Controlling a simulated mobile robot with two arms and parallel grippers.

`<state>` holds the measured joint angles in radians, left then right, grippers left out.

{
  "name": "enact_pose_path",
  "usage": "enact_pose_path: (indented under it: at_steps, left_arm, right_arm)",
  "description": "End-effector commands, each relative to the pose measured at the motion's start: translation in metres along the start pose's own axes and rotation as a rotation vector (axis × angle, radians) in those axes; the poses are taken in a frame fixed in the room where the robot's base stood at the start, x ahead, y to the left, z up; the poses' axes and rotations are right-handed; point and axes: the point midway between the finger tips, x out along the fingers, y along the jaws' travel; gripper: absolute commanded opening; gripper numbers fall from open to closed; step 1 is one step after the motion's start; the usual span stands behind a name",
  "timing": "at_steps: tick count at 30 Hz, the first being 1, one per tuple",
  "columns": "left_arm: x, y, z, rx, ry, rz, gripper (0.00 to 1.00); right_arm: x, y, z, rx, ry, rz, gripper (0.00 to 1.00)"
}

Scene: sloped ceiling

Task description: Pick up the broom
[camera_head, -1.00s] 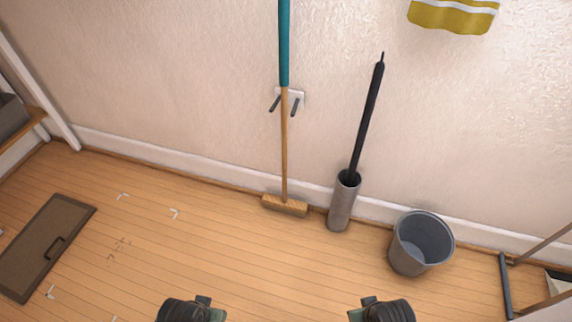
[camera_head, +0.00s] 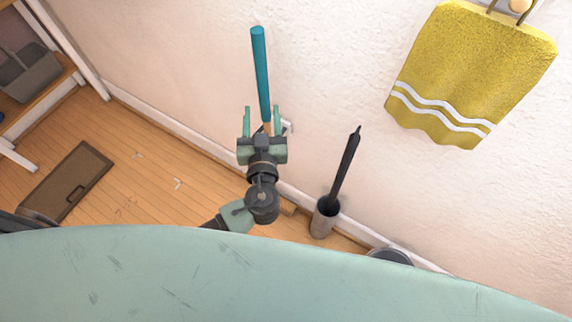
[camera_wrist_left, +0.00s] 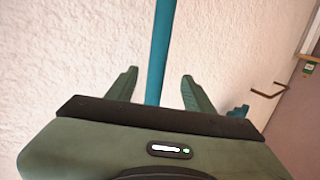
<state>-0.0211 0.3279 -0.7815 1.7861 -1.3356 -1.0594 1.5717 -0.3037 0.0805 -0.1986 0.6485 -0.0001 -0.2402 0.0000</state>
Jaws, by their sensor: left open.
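The broom (camera_head: 261,75) stands upright against the wall, its teal upper handle showing above my left gripper in the head view. Most of its wooden lower shaft is hidden behind my gripper, and part of its head shows near the floor. My left gripper (camera_head: 262,112) is open, with one finger on each side of the handle. In the left wrist view the teal handle (camera_wrist_left: 159,50) rises between the two spread fingers (camera_wrist_left: 160,90), with gaps on both sides. Whether the handle lies within the finger depth is hard to tell. My right gripper is not in view.
A grey cylinder (camera_head: 323,222) holding a black umbrella (camera_head: 345,168) stands right of the broom. A bucket (camera_head: 390,256) is partly hidden behind my body. A yellow towel (camera_head: 465,75) hangs on the wall at right. A brown hatch (camera_head: 75,180) lies on the floor at left.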

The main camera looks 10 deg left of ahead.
Motion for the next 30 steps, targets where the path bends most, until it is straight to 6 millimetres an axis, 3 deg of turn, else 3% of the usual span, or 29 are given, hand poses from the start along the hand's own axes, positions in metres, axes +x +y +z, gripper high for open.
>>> enact_pose_path:
  at_steps: [4,21,29,30]
  left_arm:
    - [0.007,0.005,-0.014,-0.017,0.038,0.017,0.52]
    - [0.075,0.005,-0.016,-0.017,0.034,0.015,0.52]
    - [0.078,0.005,-0.014,-0.019,0.033,0.015,0.52]
    - [0.078,0.005,-0.014,-0.019,0.033,0.015,0.47]
  right_arm:
    - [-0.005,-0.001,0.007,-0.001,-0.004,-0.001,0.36]
    - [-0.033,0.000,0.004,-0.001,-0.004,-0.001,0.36]
    - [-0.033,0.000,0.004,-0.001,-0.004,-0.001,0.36]
    - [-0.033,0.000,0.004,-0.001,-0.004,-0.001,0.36]
